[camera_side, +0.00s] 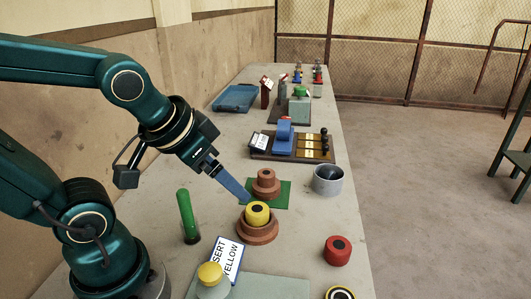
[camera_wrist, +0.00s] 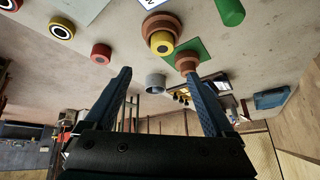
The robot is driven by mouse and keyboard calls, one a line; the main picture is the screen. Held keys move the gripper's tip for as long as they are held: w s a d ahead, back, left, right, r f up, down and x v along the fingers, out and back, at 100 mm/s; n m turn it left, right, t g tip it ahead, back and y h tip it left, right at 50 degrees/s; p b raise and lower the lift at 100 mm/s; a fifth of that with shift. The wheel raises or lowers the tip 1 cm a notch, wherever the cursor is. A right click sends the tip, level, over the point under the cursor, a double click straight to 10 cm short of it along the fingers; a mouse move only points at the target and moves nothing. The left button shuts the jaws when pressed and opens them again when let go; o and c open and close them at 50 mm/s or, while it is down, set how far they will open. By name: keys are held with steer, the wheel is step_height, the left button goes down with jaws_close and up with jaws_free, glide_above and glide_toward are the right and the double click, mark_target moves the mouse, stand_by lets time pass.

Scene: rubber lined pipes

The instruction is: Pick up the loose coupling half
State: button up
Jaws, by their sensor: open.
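No part is marked as the loose coupling half, so I cannot tell which piece it is. A yellow piece with a dark centre (camera_side: 258,213) sits on a stepped brown base (camera_side: 257,232); it also shows in the wrist view (camera_wrist: 162,43). A stepped brown piece (camera_side: 265,184) stands on a green mat (camera_side: 284,191), just behind. A red piece with a dark centre (camera_side: 338,250) stands apart at the right; the wrist view shows it too (camera_wrist: 101,54). My gripper (camera_side: 244,198) is open and empty, its blue fingers above and left of the yellow piece in the side view.
A grey cup (camera_side: 328,180) stands at the table's right edge. A green cylinder (camera_side: 187,215) stands at left, near my arm. A labelled card (camera_side: 227,262) and a yellow-capped jar (camera_side: 211,279) are in front. A block fixture (camera_side: 291,146) and blue tray (camera_side: 235,98) lie farther back.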

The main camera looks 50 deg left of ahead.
steer(key=t+y, duration=0.2)
glide_toward(265, 173)
steer(key=w+a+f+t, duration=0.1)
steer(key=w+a+f+t+h, duration=0.1)
steer(key=w+f, duration=0.1)
steer(key=w+f+h, duration=0.1)
steer(key=f, duration=0.1)
steer(key=shift+w+a+m+t, duration=0.3)
steer(key=shift+w+a+t, duration=0.1)
steer(key=shift+w+d+f+t+h, duration=0.1)
steer(key=shift+w+f+t+h, duration=0.05)
steer(key=shift+f+t+h, duration=0.55)
steer(key=shift+x, duration=2.55)
jaws_close()
